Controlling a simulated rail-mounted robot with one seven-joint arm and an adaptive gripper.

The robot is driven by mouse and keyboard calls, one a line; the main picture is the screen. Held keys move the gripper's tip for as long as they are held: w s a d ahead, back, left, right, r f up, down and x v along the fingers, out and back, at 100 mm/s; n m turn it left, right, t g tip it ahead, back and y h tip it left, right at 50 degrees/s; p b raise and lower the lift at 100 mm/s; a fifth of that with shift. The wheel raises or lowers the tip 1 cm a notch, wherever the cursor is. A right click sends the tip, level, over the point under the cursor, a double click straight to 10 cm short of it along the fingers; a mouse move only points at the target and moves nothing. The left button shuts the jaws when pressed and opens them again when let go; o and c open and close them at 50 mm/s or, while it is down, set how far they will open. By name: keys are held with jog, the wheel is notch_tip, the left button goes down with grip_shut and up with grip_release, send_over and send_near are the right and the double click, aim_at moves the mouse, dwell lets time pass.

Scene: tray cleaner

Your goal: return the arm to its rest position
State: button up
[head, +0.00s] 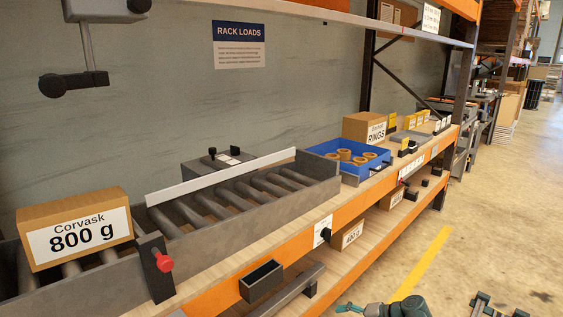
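Part of my arm (398,308) shows at the bottom edge, in front of the shelf and over the concrete floor. It is dark with teal-grey rounded joints, and most of it is cut off by the frame. More dark jointed parts (490,306) show at the bottom right; I cannot tell whether they belong to my arm. My gripper's fingertips cannot be made out clearly, so its opening and anything in it cannot be judged. No part of my arm visibly touches the shelf.
An orange-edged rack shelf holds a grey roller tray (225,238), a "Corvask 800 g" box (75,229), a blue bin (320,152) with rings and a "RINGS" box (364,128). Floor right is mostly clear.

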jog(key=s+a+f+n+g+h, duration=0.3)
jog(key=s+f+g, duration=0.6)
jog(key=s+f, duration=1.15)
jog(key=s+a+f+n+g+h, duration=0.1)
jog(key=s+f+n+g+h, duration=0.2)
jog(key=s, duration=1.1)
jog(key=s+f+g+h, duration=0.3)
jog(key=s+g+h, duration=0.1)
jog(key=s, duration=1)
jog(key=w+r+t+p, duration=0.2)
jog(key=w+r+p, duration=0.1)
jog(key=r+p, duration=0.5)
jog(key=w+r+t+p, duration=0.2)
jog(key=r+p, duration=0.6)
jog(key=p, duration=0.6)
jog(key=shift+w+a, duration=0.15)
jog(key=shift+w, duration=0.45)
dwell(0.4)
